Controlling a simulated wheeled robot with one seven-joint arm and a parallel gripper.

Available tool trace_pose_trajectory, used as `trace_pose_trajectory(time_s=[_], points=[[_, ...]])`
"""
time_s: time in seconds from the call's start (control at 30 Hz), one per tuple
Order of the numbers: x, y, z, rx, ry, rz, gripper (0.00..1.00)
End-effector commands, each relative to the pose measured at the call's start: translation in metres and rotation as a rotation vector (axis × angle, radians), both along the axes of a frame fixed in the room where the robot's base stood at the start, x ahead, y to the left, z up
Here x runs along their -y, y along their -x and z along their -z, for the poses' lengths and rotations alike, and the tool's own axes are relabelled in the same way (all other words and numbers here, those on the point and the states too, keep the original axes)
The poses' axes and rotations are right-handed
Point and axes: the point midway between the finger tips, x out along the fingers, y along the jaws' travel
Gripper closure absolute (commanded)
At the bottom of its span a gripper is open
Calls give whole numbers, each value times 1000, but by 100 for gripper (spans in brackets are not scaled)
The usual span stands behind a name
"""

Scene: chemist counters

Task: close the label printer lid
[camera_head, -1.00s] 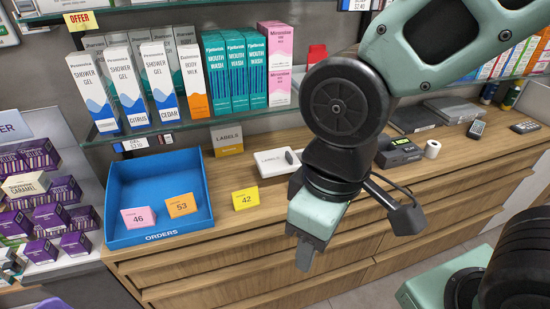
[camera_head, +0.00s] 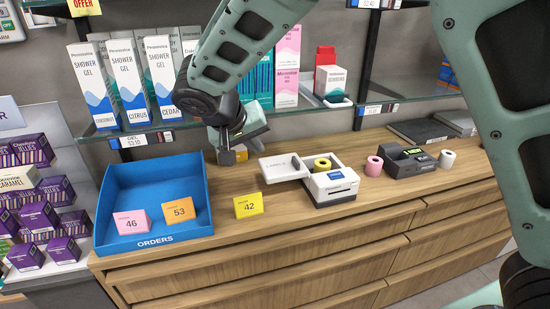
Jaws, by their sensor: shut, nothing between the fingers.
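The label printer (camera_head: 331,186) is a small white box on the wooden counter, with a yellow roll (camera_head: 322,164) showing in its open top. Its white lid (camera_head: 284,168) stands open, swung out nearly flat to the left of the body. My gripper (camera_head: 227,157) is shut and empty, pointing down just left of the lid, at the back of the counter. It looks apart from the lid. It partly hides the sign standing behind it.
A blue orders tray (camera_head: 152,240) holds pink and orange cards at left. A yellow card (camera_head: 248,205) stands in front of the lid. A pink roll (camera_head: 374,166), a dark card terminal (camera_head: 408,161) and a white roll (camera_head: 447,158) are at right. A glass shelf of boxes overhangs the back.

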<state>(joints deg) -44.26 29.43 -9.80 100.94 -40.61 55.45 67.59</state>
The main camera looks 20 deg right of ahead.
Motion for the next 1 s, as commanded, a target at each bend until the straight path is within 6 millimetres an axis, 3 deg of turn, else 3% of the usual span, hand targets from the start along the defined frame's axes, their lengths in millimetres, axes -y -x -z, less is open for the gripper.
trace_pose_trajectory(time_s=[0.5, 0.73, 1.0], points=[[47, -34, 75, -8, 1, 0, 100], [77, -34, 73, -5, -2, 1, 100], [85, -34, 75, -5, -2, -2, 100]])
